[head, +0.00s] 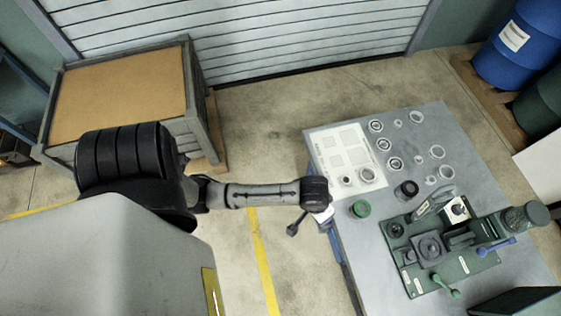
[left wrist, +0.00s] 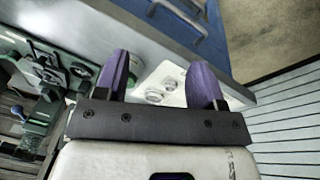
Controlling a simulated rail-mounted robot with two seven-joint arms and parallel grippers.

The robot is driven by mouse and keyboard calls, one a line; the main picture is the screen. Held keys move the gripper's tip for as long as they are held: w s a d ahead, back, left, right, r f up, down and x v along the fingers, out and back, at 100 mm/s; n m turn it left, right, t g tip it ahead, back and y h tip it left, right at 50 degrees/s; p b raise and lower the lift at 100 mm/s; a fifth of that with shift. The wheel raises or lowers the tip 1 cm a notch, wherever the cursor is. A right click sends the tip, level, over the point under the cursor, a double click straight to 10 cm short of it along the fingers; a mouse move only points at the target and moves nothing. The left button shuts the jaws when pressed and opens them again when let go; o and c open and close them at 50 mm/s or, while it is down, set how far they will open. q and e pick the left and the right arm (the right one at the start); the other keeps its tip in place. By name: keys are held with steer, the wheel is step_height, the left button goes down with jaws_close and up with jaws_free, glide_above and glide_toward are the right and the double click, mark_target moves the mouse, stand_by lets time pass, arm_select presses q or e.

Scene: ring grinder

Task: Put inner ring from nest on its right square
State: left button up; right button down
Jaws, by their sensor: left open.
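The grinder (head: 430,247) is a green fixture on the grey table. A round dark seat (head: 396,229) is at its left; I cannot tell which part is the nest or whether a ring sits in it. A white sheet (head: 322,143) with pale printed squares lies at the table's far left. A small ring (head: 347,180) and a larger ring (head: 367,175) rest at its near edge. My left gripper (head: 308,212) is beside the table's left edge, apart from the rings. In the left wrist view its purple fingers (left wrist: 162,72) are spread and empty. My right gripper is not shown.
Several loose metal rings (head: 395,163) lie right of the sheet. A green round piece (head: 361,209) and a black one (head: 406,189) lie before it. A lever with a green knob (head: 454,294) juts from the grinder. A wooden crate (head: 120,90) stands at left, blue drum (head: 522,45) at right.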

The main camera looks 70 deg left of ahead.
arm_select(q)
steer(key=s+r+m+t, duration=0.1)
steer(key=s+r+m, duration=0.4)
steer(key=s, duration=0.6)
steer(key=shift+s+a+r+m+t+y, duration=0.3)
steer(key=shift+s+r+y, duration=0.1)
steer(key=shift+r, duration=0.1)
steer(key=shift+r, duration=0.1)
step_height(320, 180, up, 10)
steer(key=p, duration=1)
steer(key=shift+r, duration=0.2)
